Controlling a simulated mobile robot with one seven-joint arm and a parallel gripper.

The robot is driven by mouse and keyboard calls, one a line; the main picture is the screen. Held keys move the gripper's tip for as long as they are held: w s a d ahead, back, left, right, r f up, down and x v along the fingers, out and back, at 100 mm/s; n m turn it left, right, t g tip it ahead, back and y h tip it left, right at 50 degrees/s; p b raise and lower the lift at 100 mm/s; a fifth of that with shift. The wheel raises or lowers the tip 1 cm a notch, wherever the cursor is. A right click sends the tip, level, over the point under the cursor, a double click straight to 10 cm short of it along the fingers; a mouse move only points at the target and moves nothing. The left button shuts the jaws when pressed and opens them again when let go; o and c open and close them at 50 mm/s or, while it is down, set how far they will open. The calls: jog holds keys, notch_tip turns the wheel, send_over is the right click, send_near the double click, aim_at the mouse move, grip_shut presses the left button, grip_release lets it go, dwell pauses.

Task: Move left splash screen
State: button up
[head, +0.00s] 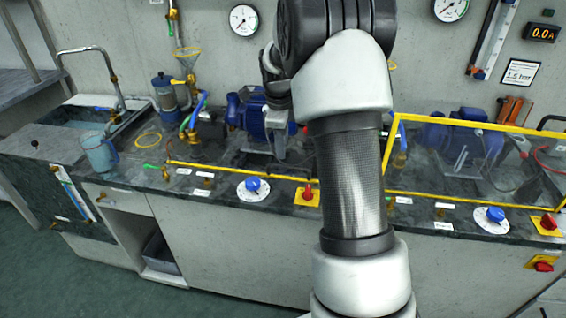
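The right splash screen (478,121) is a clear panel in a yellow frame, standing upright in front of the right pump. At the left station, a yellow bar (230,173) runs low along the bench behind the valve knobs. It looks like an edge of the left splash screen, but I cannot make out a clear panel or raised frame there. My gripper (280,148) hangs above the bench, in front of the left blue pump motor (250,112) and behind the yellow bar in the picture. Whether its fingers are open, or touch anything, is too small to tell. My arm hides the middle of the bench.
A blue dial knob (253,186) and a red valve handle (308,192) sit on the front bench edge. A clear jug (98,152) stands by the sink (75,115) at left.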

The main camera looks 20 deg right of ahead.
aim_at(283, 167)
jog(key=f, duration=0.4)
jog(key=w+f, duration=0.1)
jog(key=f, duration=0.2)
jog(key=shift+w+d+b, duration=0.1)
jog(key=shift+d+b, duration=0.3)
jog(key=shift+r, duration=0.1)
grip_shut()
